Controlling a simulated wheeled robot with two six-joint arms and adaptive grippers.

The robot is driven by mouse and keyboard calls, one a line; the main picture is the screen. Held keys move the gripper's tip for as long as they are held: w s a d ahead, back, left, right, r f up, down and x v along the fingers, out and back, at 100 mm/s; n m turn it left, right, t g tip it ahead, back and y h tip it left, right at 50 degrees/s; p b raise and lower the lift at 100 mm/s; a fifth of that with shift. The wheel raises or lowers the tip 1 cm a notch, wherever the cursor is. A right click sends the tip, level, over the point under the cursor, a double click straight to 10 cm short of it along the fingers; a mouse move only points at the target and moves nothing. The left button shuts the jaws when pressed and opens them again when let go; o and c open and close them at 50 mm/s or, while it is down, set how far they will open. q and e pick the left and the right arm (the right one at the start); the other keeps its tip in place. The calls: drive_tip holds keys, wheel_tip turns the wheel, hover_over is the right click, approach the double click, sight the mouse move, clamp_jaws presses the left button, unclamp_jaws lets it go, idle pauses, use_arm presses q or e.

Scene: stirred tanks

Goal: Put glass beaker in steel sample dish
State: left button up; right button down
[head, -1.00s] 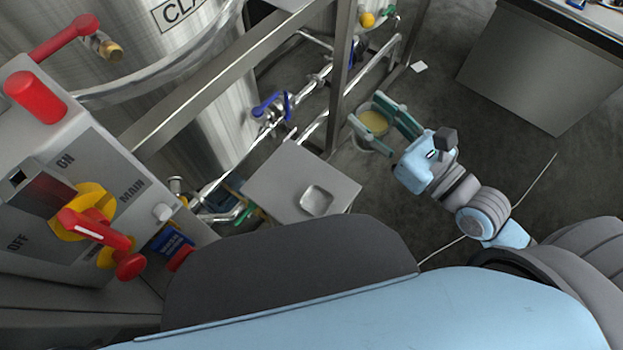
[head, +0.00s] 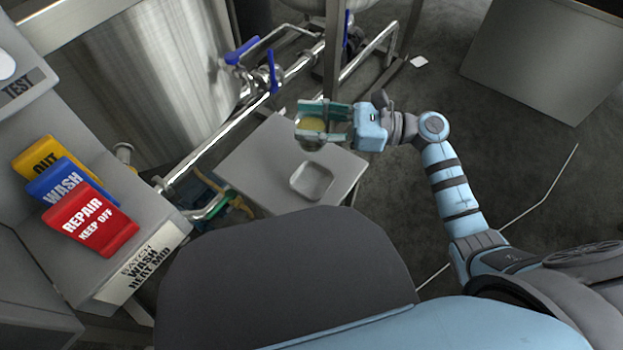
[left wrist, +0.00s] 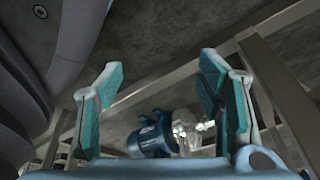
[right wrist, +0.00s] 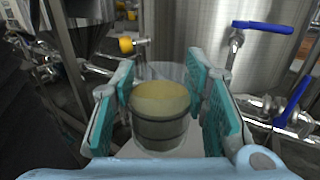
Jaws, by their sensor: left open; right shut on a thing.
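The glass beaker (right wrist: 160,118) holds a yellowish content and sits between the teal fingers of my right gripper (right wrist: 167,112). In the head view my right gripper (head: 322,112) is shut on the beaker (head: 310,125), holding it over the back edge of the small table. The steel sample dish (head: 312,181) is a shallow rounded-square dish on that table, in front of the beaker; nothing shows in it. My left gripper (left wrist: 160,95) is open and empty in its wrist view, away from the dish, and is not seen in the head view.
The small grey table (head: 262,160) has bare room left of the dish. Pipes with blue valve handles (head: 270,70) run behind it beside a steel tank (head: 170,90). A control box with red, blue and yellow tags (head: 90,222) stands at left. A grey cabinet (head: 530,60) is at back right.

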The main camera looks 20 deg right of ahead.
wheel_tip(320, 180, down, 5)
drive_tip(key=shift+r+b, duration=0.1)
drive_tip(key=shift+b, duration=0.65)
wheel_tip(320, 180, down, 11)
drive_tip(key=b, duration=0.5)
use_arm(q)
drive_tip(key=w+d+r+m, duration=0.1)
drive_tip(key=w+r, duration=0.3)
drive_tip(key=r, duration=0.8)
drive_tip(key=shift+d+g, duration=0.4)
drive_tip(key=shift+d, duration=0.1)
use_arm(e)
drive_tip(key=shift+r, duration=0.1)
drive_tip(key=c, duration=0.9)
unclamp_jaws()
drive_tip(key=shift+c, duration=0.2)
use_arm(q)
drive_tip(key=shift+p+x, duration=0.55)
drive_tip(key=shift+x, duration=0.5)
use_arm(e)
drive_tip(key=v, duration=1.2)
